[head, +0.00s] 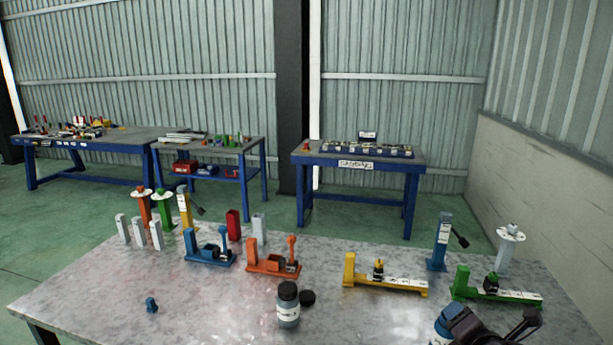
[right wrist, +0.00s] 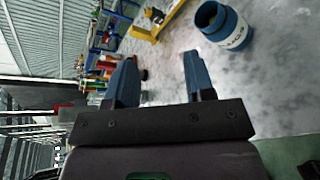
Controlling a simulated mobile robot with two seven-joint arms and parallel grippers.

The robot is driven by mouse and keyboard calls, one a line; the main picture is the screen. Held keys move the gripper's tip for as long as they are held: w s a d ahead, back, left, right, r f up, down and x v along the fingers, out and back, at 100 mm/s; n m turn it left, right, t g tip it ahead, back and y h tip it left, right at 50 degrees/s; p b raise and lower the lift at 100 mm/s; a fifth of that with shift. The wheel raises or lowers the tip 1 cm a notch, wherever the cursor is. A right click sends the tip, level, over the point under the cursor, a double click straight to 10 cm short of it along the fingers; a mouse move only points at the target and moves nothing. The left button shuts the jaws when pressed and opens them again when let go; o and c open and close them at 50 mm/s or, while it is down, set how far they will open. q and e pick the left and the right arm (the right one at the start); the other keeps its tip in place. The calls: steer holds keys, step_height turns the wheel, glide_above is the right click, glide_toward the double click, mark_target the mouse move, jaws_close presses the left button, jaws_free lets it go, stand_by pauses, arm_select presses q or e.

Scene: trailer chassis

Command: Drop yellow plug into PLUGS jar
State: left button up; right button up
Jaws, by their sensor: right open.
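A jar with a blue body and a white label (head: 439,326) stands at the front right of the table in the head view, partly hidden by my right gripper (head: 468,320). In the right wrist view this open-topped blue jar (right wrist: 222,28) is at the upper right, beyond and to one side of the fingers. I cannot read its label surely. My right gripper (right wrist: 160,78) is open, with nothing between its fingers. I cannot make out a separate yellow plug. A small yellow and black piece (head: 379,268) stands on the yellow fixture (head: 365,284). My left gripper is not in view.
A small blue piece (head: 151,305) lies at the left front. The table between these is clear.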

arm_select(q)
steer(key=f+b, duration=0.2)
steer(key=b, duration=0.1)
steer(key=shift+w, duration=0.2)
arm_select(e)
steer(key=s+a+f+m+g+y, duration=0.1)
steer(key=s+a+f+m+g, duration=0.1)
steer(key=s+f+m, duration=2.1)
steer(key=shift+s+a+f+m+g, duration=0.15)
steer(key=shift+a+f+m+g, duration=0.25)
steer(key=shift+a+f+m, duration=0.3)
